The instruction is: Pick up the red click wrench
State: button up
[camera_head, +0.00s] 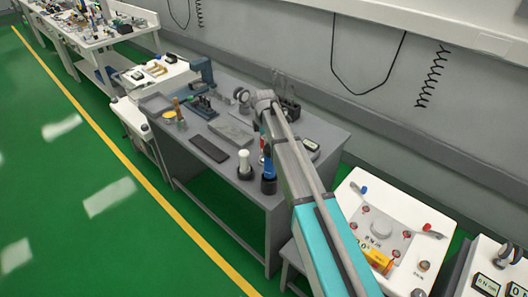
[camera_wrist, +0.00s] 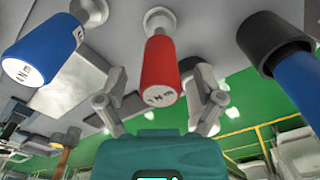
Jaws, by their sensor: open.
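The red click wrench (camera_wrist: 161,66) shows in the wrist view as a red handle with its marked end towards the camera. My gripper (camera_wrist: 160,82) is open, with one finger on each side of the red handle and visible gaps between. I cannot tell how deep the handle sits between the fingertips. In the head view my arm reaches over the grey workbench (camera_head: 188,158) and largely hides the red wrench and my gripper.
A blue handle (camera_wrist: 42,50) is left of the red one in the wrist view; a blue tool with a black collar (camera_wrist: 275,42) is on the right. In the head view, a white cylinder (camera_head: 244,160) and a blue tool (camera_head: 268,169) stand near the bench's front edge.

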jog(key=shift+f+b, duration=0.45)
jog(key=shift+f, duration=0.3)
grip_shut()
dwell(0.4)
